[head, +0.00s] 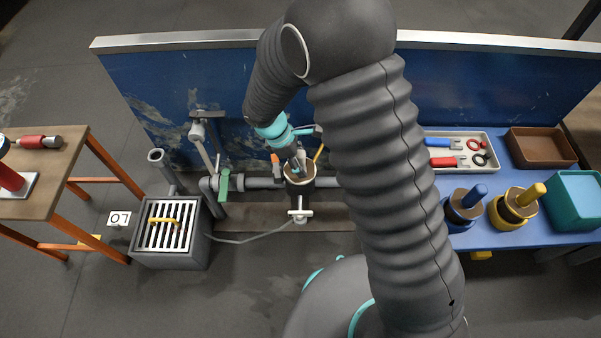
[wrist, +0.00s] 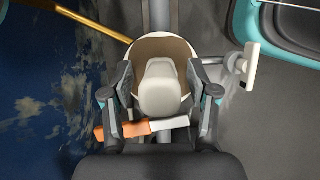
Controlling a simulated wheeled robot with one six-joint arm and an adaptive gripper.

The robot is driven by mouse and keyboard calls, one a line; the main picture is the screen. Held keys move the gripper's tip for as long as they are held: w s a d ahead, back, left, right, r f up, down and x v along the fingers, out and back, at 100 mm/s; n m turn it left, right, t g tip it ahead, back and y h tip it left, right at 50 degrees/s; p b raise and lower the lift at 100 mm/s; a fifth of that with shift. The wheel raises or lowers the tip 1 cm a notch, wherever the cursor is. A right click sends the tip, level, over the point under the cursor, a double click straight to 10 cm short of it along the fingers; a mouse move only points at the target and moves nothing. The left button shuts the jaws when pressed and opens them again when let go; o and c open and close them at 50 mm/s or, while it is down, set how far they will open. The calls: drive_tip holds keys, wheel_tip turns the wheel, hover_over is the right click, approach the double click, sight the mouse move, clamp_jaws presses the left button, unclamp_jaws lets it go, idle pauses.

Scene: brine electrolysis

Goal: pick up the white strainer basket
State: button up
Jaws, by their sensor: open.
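In the wrist view, the white strainer basket (wrist: 162,90) shows as a rounded pale block, seen from above, inside a round strainer housing (wrist: 183,45) with a pale rim and brown interior. My gripper (wrist: 162,82) is open, with one finger on each side of the pale block. Dark gaps remain visible beside it, but I cannot tell whether either finger touches it. In the head view, my gripper (head: 297,160) points down over the housing (head: 300,190) on the pipe. There the basket is mostly hidden by the gripper, and its lower part cannot be seen.
An orange-and-white bar (wrist: 140,128) lies across the near side of the housing. A golden rod (wrist: 95,22) stands far left, and a white T-handle (wrist: 250,65) juts right. A grated drain box (head: 170,228) stands left; a blue bench (head: 500,237) with trays and tools stands right.

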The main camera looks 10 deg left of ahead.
clamp_jaws()
drive_tip(key=shift+r, duration=0.15)
